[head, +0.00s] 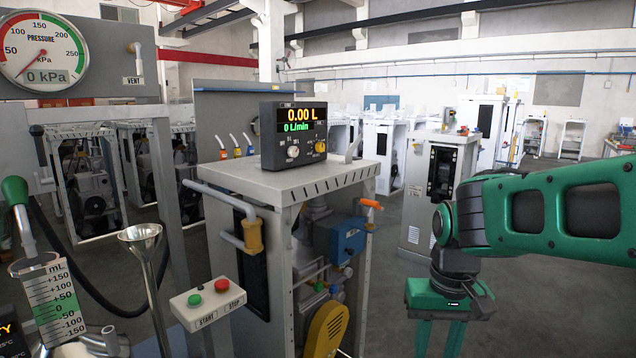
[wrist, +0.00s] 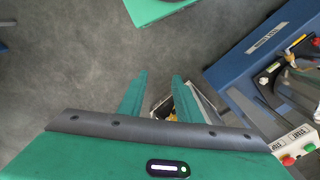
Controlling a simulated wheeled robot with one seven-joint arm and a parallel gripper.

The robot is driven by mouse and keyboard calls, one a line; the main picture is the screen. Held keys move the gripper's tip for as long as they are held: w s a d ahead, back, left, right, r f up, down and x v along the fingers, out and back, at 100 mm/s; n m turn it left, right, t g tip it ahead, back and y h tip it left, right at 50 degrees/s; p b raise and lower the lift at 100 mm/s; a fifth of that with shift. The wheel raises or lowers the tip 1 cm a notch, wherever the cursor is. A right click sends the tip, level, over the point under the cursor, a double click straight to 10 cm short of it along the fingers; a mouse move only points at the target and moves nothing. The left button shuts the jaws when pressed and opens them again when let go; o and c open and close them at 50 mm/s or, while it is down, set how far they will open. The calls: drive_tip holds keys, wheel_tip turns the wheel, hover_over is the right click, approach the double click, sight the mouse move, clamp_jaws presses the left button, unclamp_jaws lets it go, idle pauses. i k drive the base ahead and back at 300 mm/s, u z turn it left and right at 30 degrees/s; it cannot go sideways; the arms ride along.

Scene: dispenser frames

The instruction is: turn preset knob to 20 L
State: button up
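The control box (head: 294,135) sits on top of the grey dispenser cabinet and reads 0.00 L and 0 L/min. On its front are a pale knob (head: 293,152) at lower left, with small litre markings around it, and a yellow knob (head: 320,146) at right. The markings are too small to tell where the pale knob points. My gripper (head: 440,342) hangs downward at lower right, well apart from the box. In the wrist view its two fingers (wrist: 157,80) are spread with nothing between them. The knobs do not show in the wrist view.
The cabinet top (head: 300,178) carries a small spout beside the box. A START/STOP button box (head: 207,303), a funnel (head: 140,235) and a pressure gauge (head: 42,52) are at left. An orange-handled valve (head: 370,204) juts from the cabinet's right. Open floor lies between cabinet and gripper.

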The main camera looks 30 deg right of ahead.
sight(293, 152)
drive_tip(key=z, duration=0.55)
drive_tip(key=k, duration=0.65)
drive_tip(key=z, duration=0.95)
drive_tip(key=k, duration=0.7)
drive_tip(key=z, duration=0.3)
drive_tip(key=i, duration=0.7)
drive_tip(key=u, duration=1.05)
drive_tip(key=i, duration=0.85)
drive_tip(key=u, duration=0.95)
drive_tip(key=i, duration=0.5)
drive_tip(key=u, duration=0.35)
